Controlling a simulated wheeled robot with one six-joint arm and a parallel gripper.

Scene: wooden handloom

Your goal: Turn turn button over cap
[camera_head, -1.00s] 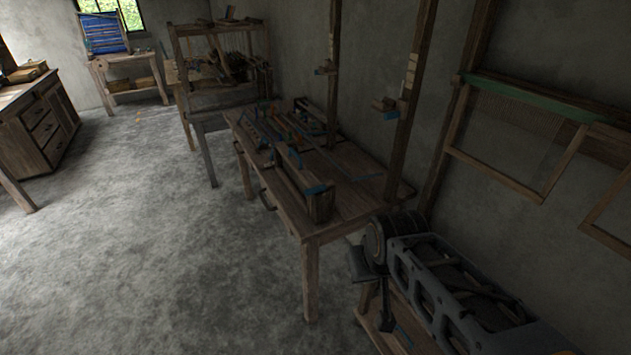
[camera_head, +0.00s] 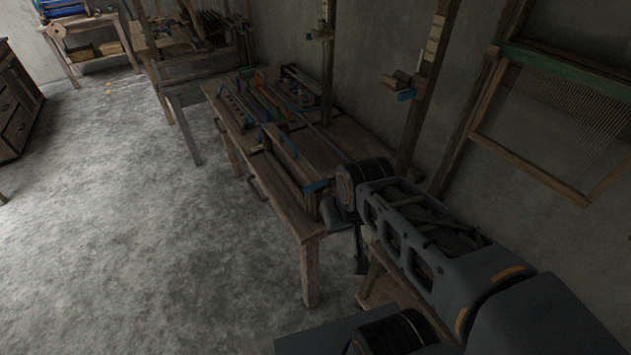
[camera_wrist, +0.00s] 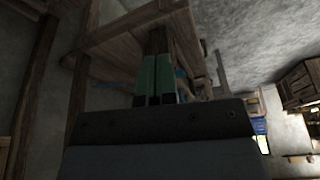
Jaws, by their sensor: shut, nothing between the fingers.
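My gripper (camera_wrist: 157,80) shows in the wrist view as two green fingers side by side, shut and empty. It points toward a wooden table. In the head view my arm reaches in from the lower right to the table's near end, and I cannot make out the fingers there. Two wooden posts stand at the table's back side. The nearer post (camera_head: 428,85) carries a small wooden block with a blue piece (camera_head: 406,95). The farther post (camera_head: 328,60) has a similar blue piece (camera_head: 309,36). I cannot tell which part is the turn button or the cap.
The wooden table (camera_head: 345,155) holds a long wooden piece with blue parts and several coloured items. A loom frame with a green bar (camera_head: 565,70) is at the wall on the right. A larger loom (camera_head: 195,50) stands beyond the table. The floor (camera_head: 130,230) on the left is clear.

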